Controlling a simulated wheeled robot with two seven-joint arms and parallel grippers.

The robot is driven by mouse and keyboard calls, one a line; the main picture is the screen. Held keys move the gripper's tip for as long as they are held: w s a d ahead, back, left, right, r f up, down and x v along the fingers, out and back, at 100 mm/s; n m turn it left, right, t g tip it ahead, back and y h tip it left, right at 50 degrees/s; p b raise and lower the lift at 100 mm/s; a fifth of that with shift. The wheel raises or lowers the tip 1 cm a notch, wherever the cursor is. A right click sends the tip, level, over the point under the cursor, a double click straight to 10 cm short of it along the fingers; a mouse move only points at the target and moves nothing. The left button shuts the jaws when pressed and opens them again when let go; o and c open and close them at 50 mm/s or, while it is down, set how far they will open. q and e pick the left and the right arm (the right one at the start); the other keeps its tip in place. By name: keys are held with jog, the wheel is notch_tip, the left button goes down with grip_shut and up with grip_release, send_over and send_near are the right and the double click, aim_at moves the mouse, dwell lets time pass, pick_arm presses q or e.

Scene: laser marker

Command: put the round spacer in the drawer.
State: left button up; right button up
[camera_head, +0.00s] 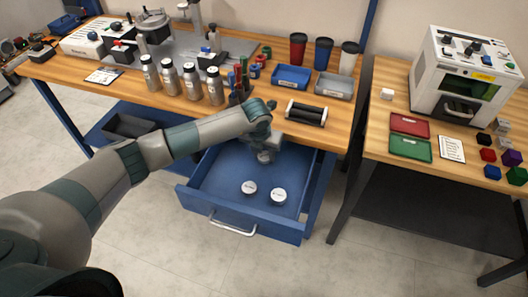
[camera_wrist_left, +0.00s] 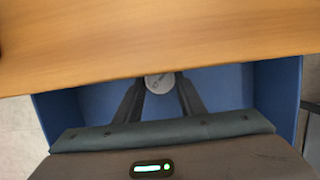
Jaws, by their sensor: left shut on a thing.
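The blue drawer (camera_head: 215,180) is pulled open under the wooden bench; its blue inside (camera_wrist_left: 95,100) also shows in the left wrist view. My left gripper (camera_head: 264,155) points down over the back part of the drawer, close to the bench edge. In the left wrist view, its fingers are shut on a round, pale grey piece with dark marks, the round spacer (camera_wrist_left: 159,83). In the head view, the gripper mostly hides this piece. Two white round pieces, one on the left (camera_head: 249,187) and one on the right (camera_head: 278,195), lie on the drawer floor. My right gripper is out of view.
The bench front edge (camera_wrist_left: 160,75) runs close beyond the gripper. A black roller device (camera_head: 306,112), a blue tray (camera_head: 291,77) and several metal bottles (camera_head: 191,80) stand on the bench. The front left of the drawer floor is clear.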

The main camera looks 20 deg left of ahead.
pick_arm(q)
jog(key=shift+f, duration=0.1)
jog(key=shift+f, duration=0.1)
jog(key=o, duration=1.2)
jog(key=shift+c, duration=0.2)
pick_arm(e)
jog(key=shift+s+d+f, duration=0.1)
pick_arm(q)
jog(key=shift+r, duration=0.6)
jog(key=b+v, duration=0.2)
jog(key=v, duration=0.9)
jog(key=shift+s, duration=0.2)
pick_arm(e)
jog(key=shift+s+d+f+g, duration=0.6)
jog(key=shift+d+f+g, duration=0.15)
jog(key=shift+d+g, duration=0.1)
